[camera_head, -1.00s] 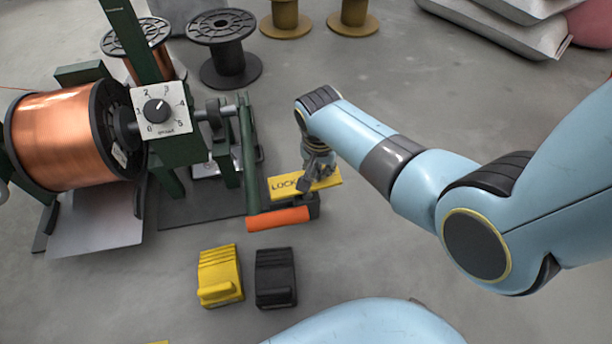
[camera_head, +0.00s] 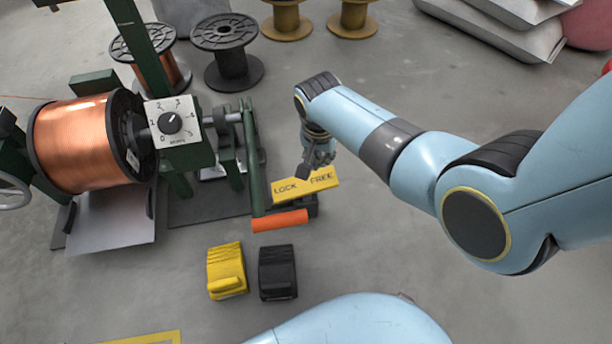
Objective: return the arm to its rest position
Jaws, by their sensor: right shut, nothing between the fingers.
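My right arm comes in from the right, and its gripper (camera_head: 309,170) is shut and empty. The gripper hangs over the yellow plate (camera_head: 288,193) marked LOCK and FREE, in front of part of it; I cannot tell whether it touches the plate. Just left and below is a lever with an orange handle (camera_head: 279,221), on the green winding stand. My left gripper does not show.
The stand holds a copper spool (camera_head: 85,143) and a dial box (camera_head: 174,121). A yellow pedal (camera_head: 226,271) and a black pedal (camera_head: 277,272) sit on the floor. Empty spools (camera_head: 226,38) stand behind. Grey sacks (camera_head: 490,25) lie at the back right. The middle floor is clear.

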